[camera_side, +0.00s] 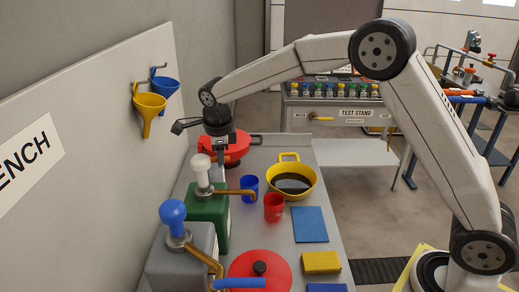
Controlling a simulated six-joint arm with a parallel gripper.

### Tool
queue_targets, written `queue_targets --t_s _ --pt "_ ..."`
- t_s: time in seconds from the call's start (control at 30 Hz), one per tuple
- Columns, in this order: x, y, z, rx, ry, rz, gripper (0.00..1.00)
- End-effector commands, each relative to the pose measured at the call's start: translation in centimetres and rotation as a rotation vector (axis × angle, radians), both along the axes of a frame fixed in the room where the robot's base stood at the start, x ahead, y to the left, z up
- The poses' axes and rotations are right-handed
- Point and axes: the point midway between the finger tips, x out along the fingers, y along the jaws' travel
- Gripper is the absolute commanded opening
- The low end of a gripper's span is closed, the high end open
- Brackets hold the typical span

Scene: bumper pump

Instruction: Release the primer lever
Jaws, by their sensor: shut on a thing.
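My gripper (221,158) points down at the far end of the bench, just behind the white-knobbed green pump (209,212). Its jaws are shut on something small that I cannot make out. A red round-topped thing (238,147) stands right behind and beside the jaws. I cannot make out a primer lever clearly; it may be hidden at the jaws. A grey pump with a blue knob (172,212) and a brass spout stands nearest on the left.
On the bench are a yellow pan with dark liquid (292,184), a blue cup (249,187), a red cup (273,208), a blue mat (309,224), a yellow block (321,262) and a red lid (258,272). Funnels (149,106) hang on the wall. A test stand (355,113) is behind.

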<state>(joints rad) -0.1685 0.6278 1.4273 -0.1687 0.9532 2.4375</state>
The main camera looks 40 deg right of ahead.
Motion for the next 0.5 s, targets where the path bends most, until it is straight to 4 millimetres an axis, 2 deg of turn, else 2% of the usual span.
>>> queue_targets --t_s 0.43,0.47,0.5 --pt "0.01 0.12 0.21 0.001 -0.004 -0.018 0.0" --pt "0.01 0.13 0.21 0.002 -0.004 -0.018 0.25" --pt "0.01 0.13 0.21 0.002 -0.004 -0.018 0.37"
